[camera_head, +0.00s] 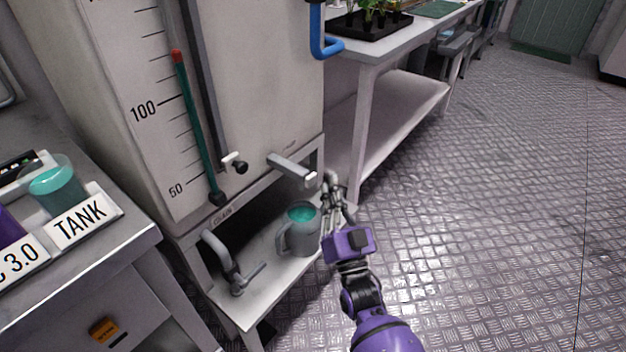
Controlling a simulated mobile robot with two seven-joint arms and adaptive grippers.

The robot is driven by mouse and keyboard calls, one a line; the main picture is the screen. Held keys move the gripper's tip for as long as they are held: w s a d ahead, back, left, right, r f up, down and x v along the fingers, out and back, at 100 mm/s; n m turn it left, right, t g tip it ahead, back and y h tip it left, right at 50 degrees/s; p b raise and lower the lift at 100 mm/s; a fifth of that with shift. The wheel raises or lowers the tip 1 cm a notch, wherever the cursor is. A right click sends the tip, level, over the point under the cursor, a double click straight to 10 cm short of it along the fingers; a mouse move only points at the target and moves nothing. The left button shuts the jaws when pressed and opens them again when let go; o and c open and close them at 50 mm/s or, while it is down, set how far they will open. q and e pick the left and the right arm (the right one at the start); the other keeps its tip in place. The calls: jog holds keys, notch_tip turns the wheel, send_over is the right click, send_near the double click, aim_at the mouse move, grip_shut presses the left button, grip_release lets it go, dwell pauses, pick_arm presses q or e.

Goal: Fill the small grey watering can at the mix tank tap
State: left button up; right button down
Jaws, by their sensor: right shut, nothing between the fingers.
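The small grey watering can (301,243) stands upright on the low shelf under the mix tank (265,90). Teal liquid shows in its open top, and its handle faces left. A grey tap (291,169) juts from the tank front above the can. No stream between tap and can can be made out. My right gripper (331,184) is shut and empty, its fingers pointing up beside the tap's right end and above the can's right side. Whether it touches the tap cannot be told. My left gripper is not in view.
A bent grey pipe with a lever (238,278) stands at the shelf's left end. A counter (100,270) at the left holds a cup of teal liquid (57,188) and a TANK label. A white bench (390,110) stands behind right. The metal floor (500,210) is clear.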

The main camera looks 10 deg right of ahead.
jog(key=s+d, duration=0.1)
jog(key=s+d+p, duration=0.1)
jog(key=s, duration=0.1)
jog(key=shift+s+d+r, duration=0.1)
jog(key=shift+d, duration=0.15)
dwell(0.4)
